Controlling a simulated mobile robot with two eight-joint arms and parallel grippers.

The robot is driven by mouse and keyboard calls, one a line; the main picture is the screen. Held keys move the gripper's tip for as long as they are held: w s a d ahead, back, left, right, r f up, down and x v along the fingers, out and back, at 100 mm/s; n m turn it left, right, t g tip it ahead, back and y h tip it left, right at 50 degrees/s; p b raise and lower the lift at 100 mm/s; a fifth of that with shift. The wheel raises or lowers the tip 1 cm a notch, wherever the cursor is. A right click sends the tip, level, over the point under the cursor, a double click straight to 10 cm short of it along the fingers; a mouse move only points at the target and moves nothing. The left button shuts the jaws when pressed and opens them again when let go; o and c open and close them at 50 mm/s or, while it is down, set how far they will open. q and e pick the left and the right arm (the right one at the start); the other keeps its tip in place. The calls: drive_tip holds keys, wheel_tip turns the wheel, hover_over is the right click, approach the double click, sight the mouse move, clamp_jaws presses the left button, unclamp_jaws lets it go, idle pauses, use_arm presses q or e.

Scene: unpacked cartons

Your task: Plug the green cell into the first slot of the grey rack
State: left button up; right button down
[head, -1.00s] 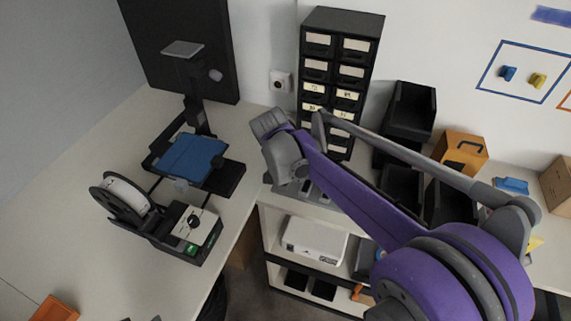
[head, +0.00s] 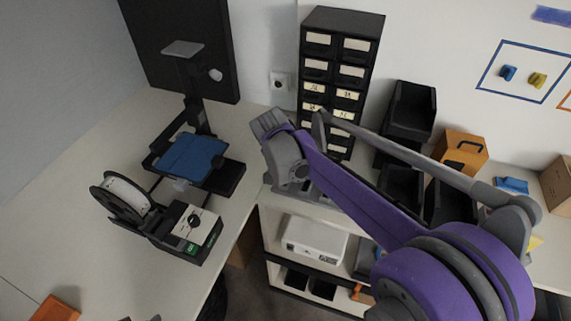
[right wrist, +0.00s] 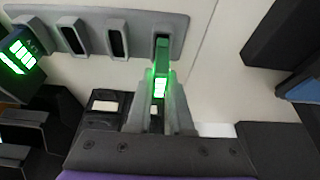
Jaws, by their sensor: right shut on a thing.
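The green cell (right wrist: 160,88) glows between the two fingers of my right gripper (right wrist: 160,82) in the right wrist view. The gripper is shut on it. The grey rack (right wrist: 92,18) lies across the top of that view, with several slots in a row. The cell's far end lines up with the rightmost slot in view and appears to meet its opening; I cannot tell how deep it sits. In the head view my right arm's wrist hides the gripper and the cell, and part of the rack (head: 318,194) shows beside it. My left gripper is not in view.
A dark block with a bright green display (right wrist: 20,54) stands left of the gripper. A black drawer cabinet (head: 340,60) and black bins (head: 411,108) stand behind my arm. A printer-like device (head: 193,160) and a spool holder (head: 125,200) stand on the left table.

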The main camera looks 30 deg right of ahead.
drive_tip(key=shift+f+b, duration=0.5)
drive_tip(key=shift+f, duration=0.45)
idle(1.1)
drive_tip(key=c, duration=0.7)
unclamp_jaws()
drive_tip(key=shift+c, duration=0.2)
drive_tip(key=shift+r, duration=0.1)
drive_tip(key=v, duration=1)
drive_tip(key=shift+s+a+r+p, duration=0.2)
drive_tip(key=shift+r+p, duration=0.1)
drive_tip(key=shift+p, duration=0.1)
